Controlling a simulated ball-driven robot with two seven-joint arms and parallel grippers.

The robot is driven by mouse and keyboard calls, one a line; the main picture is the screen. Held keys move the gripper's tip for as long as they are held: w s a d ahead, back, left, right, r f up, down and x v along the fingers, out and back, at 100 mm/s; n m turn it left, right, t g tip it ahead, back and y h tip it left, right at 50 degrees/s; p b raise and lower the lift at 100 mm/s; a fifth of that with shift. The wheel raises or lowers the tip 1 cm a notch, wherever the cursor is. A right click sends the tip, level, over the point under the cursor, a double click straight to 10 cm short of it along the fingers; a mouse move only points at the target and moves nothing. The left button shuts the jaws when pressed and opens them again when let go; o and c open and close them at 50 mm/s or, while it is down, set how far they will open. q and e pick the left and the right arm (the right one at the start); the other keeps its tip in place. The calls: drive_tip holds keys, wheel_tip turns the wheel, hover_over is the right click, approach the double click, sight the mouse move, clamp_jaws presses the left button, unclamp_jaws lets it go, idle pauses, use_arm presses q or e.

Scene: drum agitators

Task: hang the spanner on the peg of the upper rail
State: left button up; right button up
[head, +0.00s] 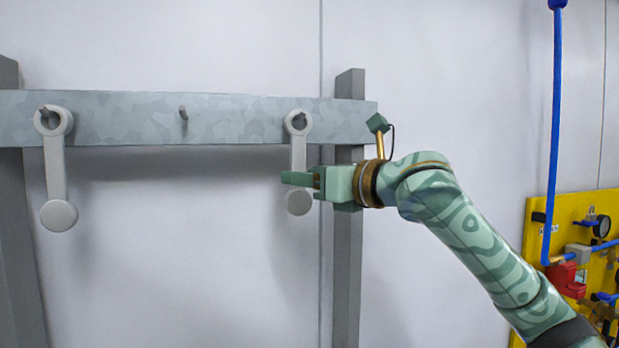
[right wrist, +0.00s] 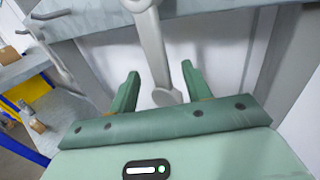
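A pale grey spanner (head: 298,155) hangs by its ring from the right peg of the grey upper rail (head: 232,122). Its round lower end is down, and my right gripper hides part of its shank. My right gripper (head: 300,180) is in front of the lower shank. In the right wrist view my gripper (right wrist: 160,88) is open, with the spanner (right wrist: 152,50) showing between its two apart fingers; whether they touch it cannot be told. A second similar spanner (head: 56,170) hangs on the left peg. The middle peg (head: 183,113) is bare. My left gripper is not in view.
A grey upright post (head: 348,240) stands just behind my right wrist, and another post (head: 18,230) is at the far left. A yellow panel (head: 540,245) with a blue pipe (head: 555,120) and fittings is at the right. The space below the rail's middle is free.

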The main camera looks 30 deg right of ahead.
drive_tip(key=b+v, duration=0.6)
drive_tip(key=v, duration=1)
drive_tip(key=shift+s+b, duration=0.15)
drive_tip(key=shift+b, duration=0.25)
drive_tip(key=shift+d, duration=0.1)
